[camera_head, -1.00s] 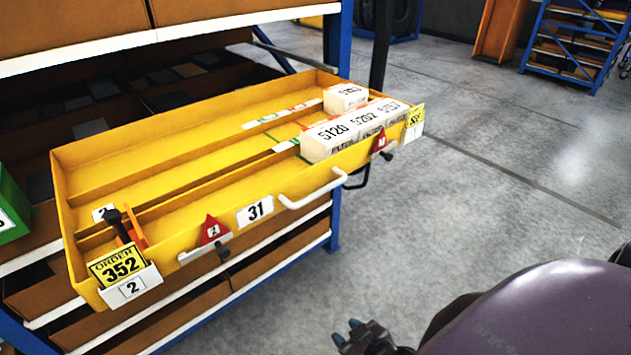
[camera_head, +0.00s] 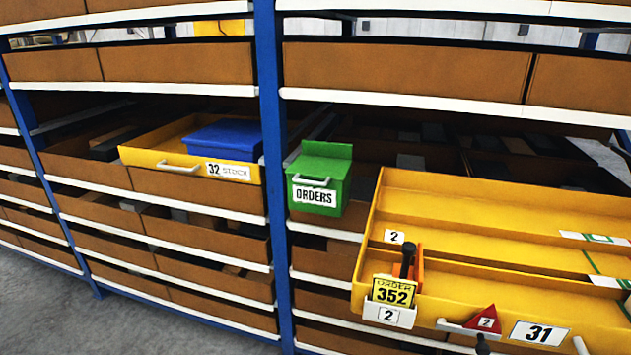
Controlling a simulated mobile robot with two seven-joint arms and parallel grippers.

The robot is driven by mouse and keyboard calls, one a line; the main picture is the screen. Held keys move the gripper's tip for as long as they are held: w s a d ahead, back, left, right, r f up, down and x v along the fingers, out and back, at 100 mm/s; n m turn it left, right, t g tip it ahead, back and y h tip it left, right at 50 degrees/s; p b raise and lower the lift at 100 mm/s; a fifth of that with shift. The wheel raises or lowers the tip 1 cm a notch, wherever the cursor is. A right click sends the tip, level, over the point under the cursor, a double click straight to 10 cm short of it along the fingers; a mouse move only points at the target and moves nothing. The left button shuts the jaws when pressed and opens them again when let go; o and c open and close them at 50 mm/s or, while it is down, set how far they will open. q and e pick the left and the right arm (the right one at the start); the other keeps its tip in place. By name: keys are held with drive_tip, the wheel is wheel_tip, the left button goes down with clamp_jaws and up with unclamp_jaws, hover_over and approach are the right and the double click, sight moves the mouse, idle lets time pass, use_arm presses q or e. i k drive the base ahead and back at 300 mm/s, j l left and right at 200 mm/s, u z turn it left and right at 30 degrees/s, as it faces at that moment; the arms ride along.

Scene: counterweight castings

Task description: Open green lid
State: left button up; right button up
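The green lid (camera_head: 323,150) is the top of a green box (camera_head: 318,200) labelled ORDERS, which sits on the shelf just right of the blue post. The lid looks closed, and a pale handle (camera_head: 311,181) is on the upper front of the box. Neither of my grippers shows in the view now.
An open yellow drawer (camera_head: 455,271) labelled 31 juts out at the right, with an ORDER 352 card (camera_head: 394,291) at its left corner. A yellow drawer (camera_head: 150,157) labelled 32 STOCK with a blue box (camera_head: 222,139) is at left. A blue post (camera_head: 271,150) stands between.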

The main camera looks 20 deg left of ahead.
sight(329, 168)
drive_tip(key=i+j+z, duration=0.1)
drive_tip(key=j, duration=0.4)
drive_tip(key=i+j, duration=0.15)
drive_tip(key=j, duration=0.4)
drive_tip(key=i+j+z, duration=0.15)
drive_tip(key=j, duration=0.35)
drive_tip(key=i+j+z, duration=0.1)
drive_tip(key=j, duration=1)
drive_tip(key=i+z, duration=0.05)
